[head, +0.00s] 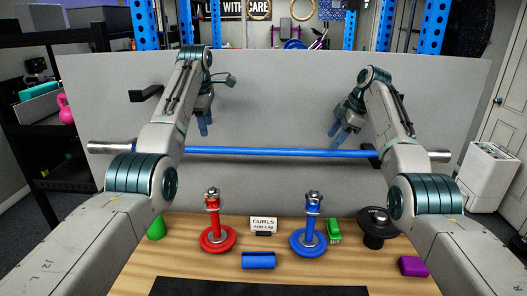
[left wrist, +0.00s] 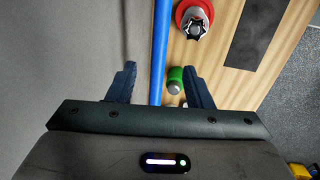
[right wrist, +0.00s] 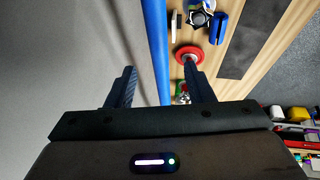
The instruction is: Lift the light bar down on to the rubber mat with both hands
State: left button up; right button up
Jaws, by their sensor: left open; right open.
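The light bar (head: 265,152) is a long blue bar with silver ends, lying level in front of a grey panel above the table. Its right part meets a black bracket (head: 369,160); my left arm hides part of its left side. The rubber mat (head: 250,287) is a dark sheet at the table's front edge. My left gripper (head: 204,131) is open above the bar; in the left wrist view the bar (left wrist: 160,45) runs between its fingers in the picture. My right gripper (head: 338,140) is open above the bar's right half; in the right wrist view the bar (right wrist: 154,45) also lines up between its fingers.
Another bracket (head: 146,94) juts out at upper left.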

aim_at(209, 148)
pick_arm(q)
jog(key=f, duration=0.3)
jog(key=w+f, duration=0.1)
jog(key=f, duration=0.2)
jog(key=w+f, duration=0.1)
jog(key=f, duration=0.2)
pick_arm(e)
jog(key=x, duration=0.6)
jog(key=shift+w+a+f, duration=0.1)
jog(key=shift+f, duration=0.1)
pick_arm(q)
jog(key=shift+s+f, duration=0.1)
jog(key=shift+f, duration=0.45)
pick_arm(e)
jog(key=shift+a+f, duration=0.15)
jog(key=shift+f, duration=0.15)
pick_arm(q)
jog(key=shift+w+f, duration=0.35)
jog(key=shift+f, duration=0.1)
pick_arm(e)
jog(key=shift+w+f, duration=0.2)
jog(key=shift+f, duration=0.15)
pick_arm(q)
jog(key=shift+s+r, duration=0.15)
grip_shut()
pick_arm(e)
jog(key=shift+s+r, duration=0.1)
jog(key=shift+s, duration=0.05)
grip_shut()
